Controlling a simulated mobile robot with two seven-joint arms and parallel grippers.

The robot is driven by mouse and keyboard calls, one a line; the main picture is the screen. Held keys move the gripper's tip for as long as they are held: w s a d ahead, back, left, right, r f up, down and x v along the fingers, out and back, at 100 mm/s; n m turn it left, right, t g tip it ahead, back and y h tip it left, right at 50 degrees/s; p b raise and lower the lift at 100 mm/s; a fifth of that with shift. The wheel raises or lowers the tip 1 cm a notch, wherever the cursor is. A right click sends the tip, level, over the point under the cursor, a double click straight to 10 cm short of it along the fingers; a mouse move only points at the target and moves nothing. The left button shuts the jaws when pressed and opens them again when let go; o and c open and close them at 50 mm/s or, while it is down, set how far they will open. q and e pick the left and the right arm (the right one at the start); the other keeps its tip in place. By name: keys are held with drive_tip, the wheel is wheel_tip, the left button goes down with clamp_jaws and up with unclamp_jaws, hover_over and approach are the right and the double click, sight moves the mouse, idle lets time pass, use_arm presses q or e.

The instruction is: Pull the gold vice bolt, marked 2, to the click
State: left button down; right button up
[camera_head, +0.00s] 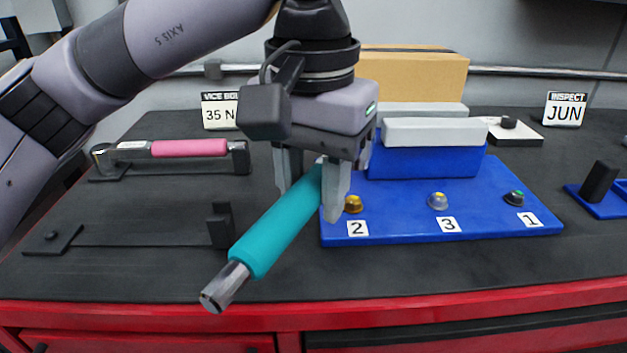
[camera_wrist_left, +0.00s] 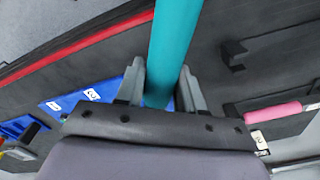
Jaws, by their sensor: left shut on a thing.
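My left gripper (camera_head: 309,200) is shut on the teal handle of a torque wrench (camera_head: 275,225). The wrench slants from lower left to upper right, above the bench, with its metal end (camera_head: 225,287) toward the front. Its far end is hidden behind the gripper. The teal handle also shows between the fingers in the left wrist view (camera_wrist_left: 172,45). The gold bolt (camera_head: 353,204), behind the label 2 (camera_head: 358,228), stands on the blue vice base (camera_head: 400,225), just right of the gripper. I cannot tell whether the wrench touches it. My right gripper is not in view.
A pink-handled wrench (camera_head: 190,148) rests in a rack at left. An empty rack (camera_head: 220,225) is in front. A sign (camera_head: 220,112) reads 35 N.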

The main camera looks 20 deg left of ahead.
use_arm(q)
wheel_tip(320, 180, down, 4)
drive_tip(key=b, duration=0.3)
drive_tip(key=shift+r, duration=0.2)
drive_tip(key=shift+f, duration=0.3)
drive_tip(key=shift+f+b, duration=0.35)
drive_tip(key=shift+b, duration=0.15)
idle(0.9)
drive_tip(key=shift+f+b, duration=0.9)
drive_tip(key=shift+f, duration=0.15)
